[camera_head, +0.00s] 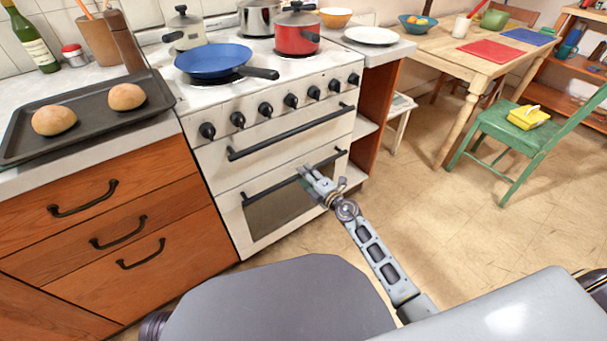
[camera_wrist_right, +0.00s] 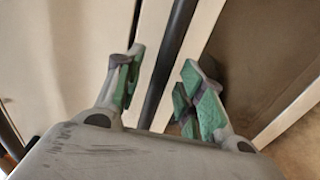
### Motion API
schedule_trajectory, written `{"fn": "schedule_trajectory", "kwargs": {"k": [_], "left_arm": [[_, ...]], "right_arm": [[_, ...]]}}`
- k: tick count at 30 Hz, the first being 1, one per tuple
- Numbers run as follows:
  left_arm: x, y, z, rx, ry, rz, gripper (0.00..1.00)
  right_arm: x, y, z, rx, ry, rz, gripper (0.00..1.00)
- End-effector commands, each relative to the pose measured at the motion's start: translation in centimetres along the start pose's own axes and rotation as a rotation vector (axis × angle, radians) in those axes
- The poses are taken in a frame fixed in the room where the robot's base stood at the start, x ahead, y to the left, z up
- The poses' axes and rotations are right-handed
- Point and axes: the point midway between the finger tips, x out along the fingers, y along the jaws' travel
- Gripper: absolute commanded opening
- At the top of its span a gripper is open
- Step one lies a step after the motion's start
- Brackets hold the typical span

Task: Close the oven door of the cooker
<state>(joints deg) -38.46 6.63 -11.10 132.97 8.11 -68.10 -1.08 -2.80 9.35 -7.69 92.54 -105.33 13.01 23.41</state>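The white cooker (camera_head: 207,160) stands against the wall at the centre left of the head view. Its oven door (camera_head: 233,222) is the lower one, with a dark window (camera_head: 275,211) and a long dark handle (camera_head: 270,190). The door looks about flush with the front; I cannot tell whether a small gap is left. My right gripper (camera_head: 312,179) is at the right part of this handle. In the right wrist view, the gripper (camera_wrist_right: 162,65) is open, with the dark handle bar (camera_wrist_right: 168,60) between its spread fingers. My left gripper is out of view.
A blue pan (camera_head: 213,60) and a red pot (camera_head: 297,34) stand on the hob. A baking tray (camera_head: 75,140) with two buns lies on the left counter. A wooden table (camera_head: 440,55) and green chair (camera_head: 510,135) stand right. The floor between is clear.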

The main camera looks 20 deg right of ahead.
Motion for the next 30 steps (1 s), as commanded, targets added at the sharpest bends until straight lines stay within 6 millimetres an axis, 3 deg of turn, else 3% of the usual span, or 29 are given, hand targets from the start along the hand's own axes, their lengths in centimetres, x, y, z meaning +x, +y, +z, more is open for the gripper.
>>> {"fn": "schedule_trajectory", "kwargs": {"k": [30], "left_arm": [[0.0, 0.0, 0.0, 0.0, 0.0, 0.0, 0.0]], "right_arm": [[-8.7, 0.0, 0.0, -0.001, -0.001, 0.0, 0.39]]}}
